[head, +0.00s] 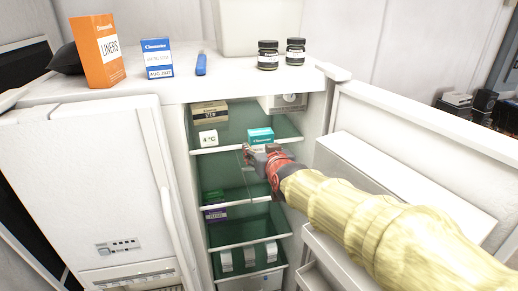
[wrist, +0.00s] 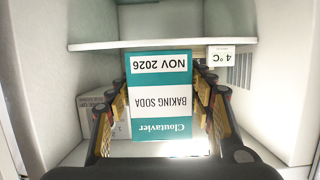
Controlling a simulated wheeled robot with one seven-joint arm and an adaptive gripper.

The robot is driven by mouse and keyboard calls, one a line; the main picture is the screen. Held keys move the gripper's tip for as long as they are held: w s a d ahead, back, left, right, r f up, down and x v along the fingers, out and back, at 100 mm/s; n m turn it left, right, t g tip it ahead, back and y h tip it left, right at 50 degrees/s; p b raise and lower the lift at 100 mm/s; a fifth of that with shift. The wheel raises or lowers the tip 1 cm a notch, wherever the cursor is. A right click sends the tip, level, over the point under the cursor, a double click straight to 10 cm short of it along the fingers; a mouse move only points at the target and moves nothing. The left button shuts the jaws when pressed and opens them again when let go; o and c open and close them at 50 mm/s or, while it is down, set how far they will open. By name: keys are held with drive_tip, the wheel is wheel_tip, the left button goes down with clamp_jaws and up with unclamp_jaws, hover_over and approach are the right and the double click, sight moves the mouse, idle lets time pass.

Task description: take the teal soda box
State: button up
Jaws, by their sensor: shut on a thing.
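The teal soda box (head: 261,135) is teal and white, on or just above the upper shelf of the open fridge in the head view. In the wrist view the teal soda box (wrist: 161,98) fills the middle, upside down, with "BAKING SODA" on it. My gripper (head: 262,152) reaches in from the right, at the box's lower front. In the wrist view my gripper's fingers (wrist: 162,110) lie along both sides of the box, shut on it. Whether the box touches the shelf is unclear.
The same shelf holds a tan box (head: 209,113) and a "4 °C" sign (head: 208,139) to the left. The open fridge door (head: 420,140) stands on the right. A purple box (head: 215,214) sits lower. Bottles (head: 268,55) and an orange box (head: 99,50) stand on top.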

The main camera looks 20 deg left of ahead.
drive_tip(key=s+d, duration=0.7)
drive_tip(key=s, duration=0.5)
drive_tip(key=shift+d, duration=0.15)
